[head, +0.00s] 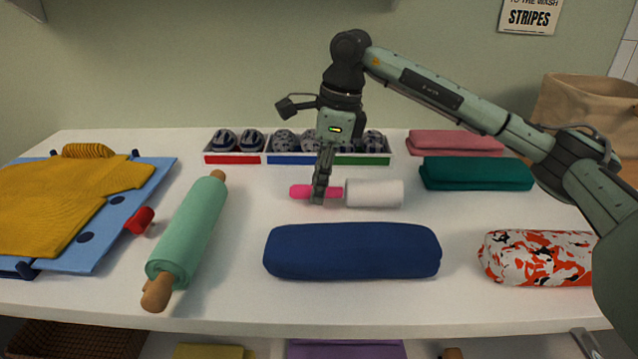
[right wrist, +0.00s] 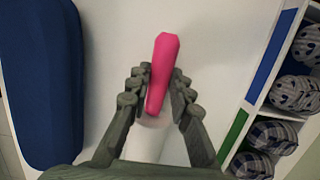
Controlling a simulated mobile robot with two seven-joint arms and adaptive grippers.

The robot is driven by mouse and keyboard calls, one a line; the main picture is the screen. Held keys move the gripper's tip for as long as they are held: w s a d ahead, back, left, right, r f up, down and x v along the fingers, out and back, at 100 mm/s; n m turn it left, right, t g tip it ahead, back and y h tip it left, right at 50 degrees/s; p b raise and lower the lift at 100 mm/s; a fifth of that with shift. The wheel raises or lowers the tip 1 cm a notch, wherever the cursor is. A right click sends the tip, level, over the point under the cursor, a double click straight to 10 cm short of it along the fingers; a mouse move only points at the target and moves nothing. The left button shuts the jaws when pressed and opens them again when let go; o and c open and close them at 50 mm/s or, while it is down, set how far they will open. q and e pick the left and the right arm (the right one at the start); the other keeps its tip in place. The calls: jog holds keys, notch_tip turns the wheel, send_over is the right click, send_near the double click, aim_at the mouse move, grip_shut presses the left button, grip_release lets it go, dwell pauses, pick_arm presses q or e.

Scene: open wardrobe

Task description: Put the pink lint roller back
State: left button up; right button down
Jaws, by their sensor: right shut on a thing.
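The pink lint roller has a pink handle (head: 300,191) and a white roll (head: 375,193). It lies horizontally at the middle of the white shelf, behind the dark blue rolled cloth. My right gripper (head: 318,196) comes down from above and is shut on the pink handle, near the white roll. In the right wrist view the handle (right wrist: 162,70) sits between the two fingers of the right gripper (right wrist: 159,100), with the white roll (right wrist: 146,142) partly hidden beneath the gripper. Whether the roller touches the shelf is hard to tell. My left gripper is not in view.
A divided box with red (head: 232,159), blue and green fronts holds striped rolls behind the roller. A blue roll (head: 352,251) lies in front, a green roll on wooden rod (head: 190,230) left, teal (head: 476,174) and pink (head: 455,143) rolls right, a patterned roll (head: 537,258) front right.

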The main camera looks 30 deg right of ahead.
jog(key=shift+f, duration=0.3)
jog(key=c, duration=1.3)
grip_release()
jog(key=shift+o, duration=0.5)
notch_tip(320, 180, up, 4)
jog(key=shift+f+p, duration=0.15)
jog(key=shift+p, duration=0.85)
jog(key=shift+r, duration=2.7)
